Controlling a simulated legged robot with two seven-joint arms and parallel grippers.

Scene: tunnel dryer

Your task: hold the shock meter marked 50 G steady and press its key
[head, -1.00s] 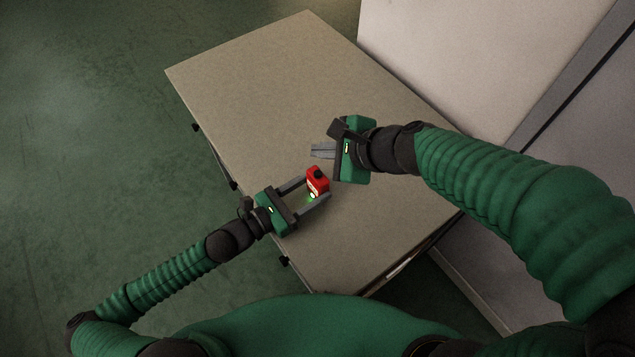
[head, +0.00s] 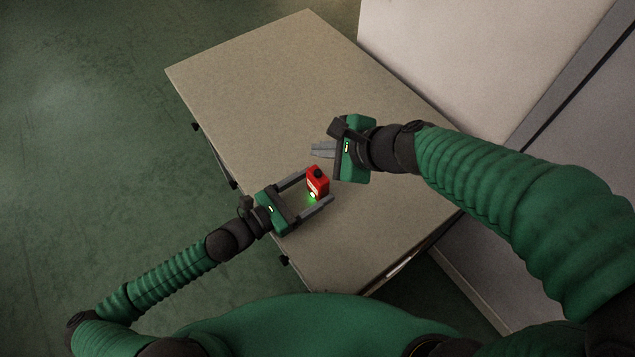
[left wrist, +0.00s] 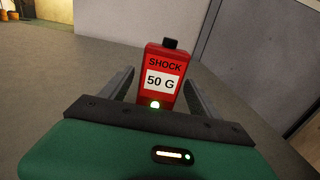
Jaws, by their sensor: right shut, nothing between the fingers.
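The red shock meter (head: 318,182) stands upright on the table and has a black key on top. In the left wrist view the shock meter (left wrist: 161,72) faces me, with a white label reading 50 G and a glowing light near its base. My left gripper (head: 318,189) is open, its two fingers on either side of the meter, with gaps visible; the fingers also show in the left wrist view (left wrist: 157,92). My right gripper (head: 318,150) is shut and empty, above and beyond the meter, its fingertips pointing left.
The beige table (head: 270,90) is bare around the meter, with wide free room at its far end. A large pale cabinet (head: 450,60) stands along the table's right side. The green floor (head: 80,120) is open on the left.

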